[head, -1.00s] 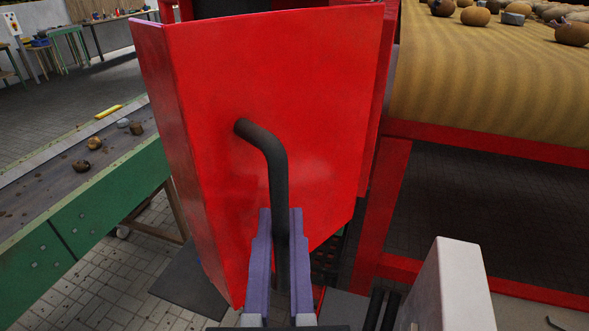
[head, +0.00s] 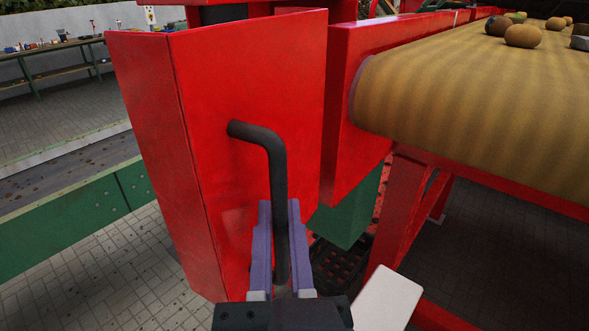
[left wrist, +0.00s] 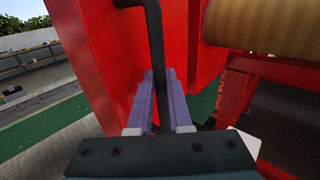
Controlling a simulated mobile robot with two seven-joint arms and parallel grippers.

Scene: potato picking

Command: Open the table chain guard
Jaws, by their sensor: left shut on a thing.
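The red chain guard (head: 230,85) is a tall bent sheet-metal panel in the middle of the head view. A dark bent bar handle (head: 272,150) sticks out of its face and turns down. My left gripper (head: 279,207) has its purple fingers on either side of the handle's lower, upright part and is shut on it. In the left wrist view the handle (left wrist: 153,35) runs down between the fingers, with the guard (left wrist: 95,45) behind. The guard stands apart from the red machine frame (head: 345,120) at its right. My right gripper is not in view.
A tan conveyor belt (head: 450,110) carrying potatoes runs at the right on red legs. A green-sided conveyor (head: 70,215) lies at the left. A workbench (head: 60,50) stands far back. Paved floor (head: 120,280) is clear at the lower left.

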